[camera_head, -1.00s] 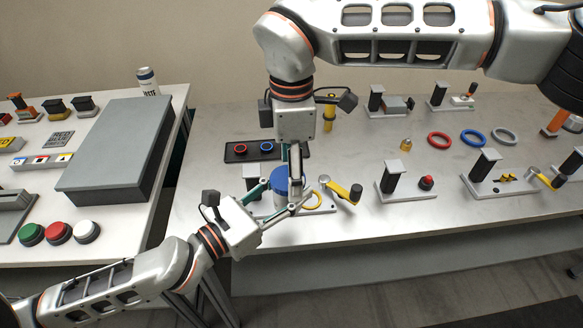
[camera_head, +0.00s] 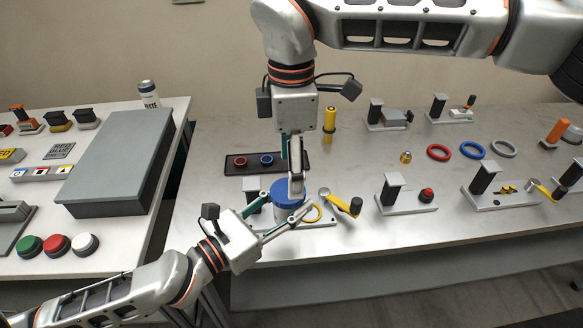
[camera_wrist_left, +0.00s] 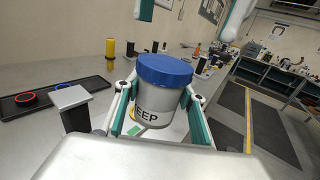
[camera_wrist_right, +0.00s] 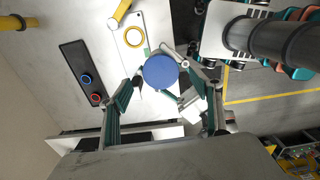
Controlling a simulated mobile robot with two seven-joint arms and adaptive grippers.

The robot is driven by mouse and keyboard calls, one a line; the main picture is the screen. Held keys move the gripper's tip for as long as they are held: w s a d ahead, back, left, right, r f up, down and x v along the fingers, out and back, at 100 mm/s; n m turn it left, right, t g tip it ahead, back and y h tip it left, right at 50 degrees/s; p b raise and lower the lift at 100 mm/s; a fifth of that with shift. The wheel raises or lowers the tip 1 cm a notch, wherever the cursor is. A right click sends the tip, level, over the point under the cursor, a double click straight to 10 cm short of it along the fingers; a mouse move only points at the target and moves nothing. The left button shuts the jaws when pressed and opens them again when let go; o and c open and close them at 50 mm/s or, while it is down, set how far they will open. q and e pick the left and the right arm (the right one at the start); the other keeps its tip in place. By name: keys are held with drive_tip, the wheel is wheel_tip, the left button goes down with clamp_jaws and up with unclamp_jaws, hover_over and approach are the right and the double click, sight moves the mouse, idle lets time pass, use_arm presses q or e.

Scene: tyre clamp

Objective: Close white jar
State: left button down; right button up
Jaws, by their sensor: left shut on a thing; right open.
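The white jar (camera_wrist_left: 155,108), with letters ending in "EEP", stands upright, with a blue lid (camera_wrist_left: 165,70) on its top. In the head view the jar is at the front of the right table, lid (camera_head: 287,193) up. My left gripper (camera_wrist_left: 160,110) is shut on the jar's body, one finger on each side. My right gripper (camera_wrist_right: 168,75) points down from above and is open. In the right wrist view the lid (camera_wrist_right: 160,72) lies below and between its fingers. In the left wrist view its fingertips show above the lid, apart from it. Whether the lid is fully tight cannot be told.
A yellow ring (camera_head: 313,213) and a yellow-handled clamp (camera_head: 342,202) are close right of the jar. A black tray (camera_head: 267,162) lies behind it. Free tabletop lies behind the clamp.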

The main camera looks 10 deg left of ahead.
drive_tip(key=n, duration=0.4)
drive_tip(key=shift+r, duration=0.2)
drive_tip(key=n, duration=0.3)
drive_tip(key=shift+r+n, duration=0.2)
drive_tip(key=shift+n, duration=0.1)
drive_tip(key=n, duration=0.5)
drive_tip(key=shift+a+r, duration=0.15)
drive_tip(key=shift+r, duration=0.1)
drive_tip(key=n, duration=0.3)
drive_tip(key=shift+r+n, duration=0.2)
drive_tip(key=shift+n, duration=0.1)
drive_tip(key=n, duration=0.6)
drive_tip(key=shift+a+r+n, duration=0.1)
drive_tip(key=shift+r+n, duration=0.2)
drive_tip(key=shift+r, duration=0.05)
drive_tip(key=n, duration=0.3)
drive_tip(key=shift+s+r, duration=0.1)
drive_tip(key=shift+r, duration=0.05)
drive_tip(key=n, duration=0.5)
drive_tip(key=shift+a+r, duration=0.1)
drive_tip(key=shift+r, duration=0.15)
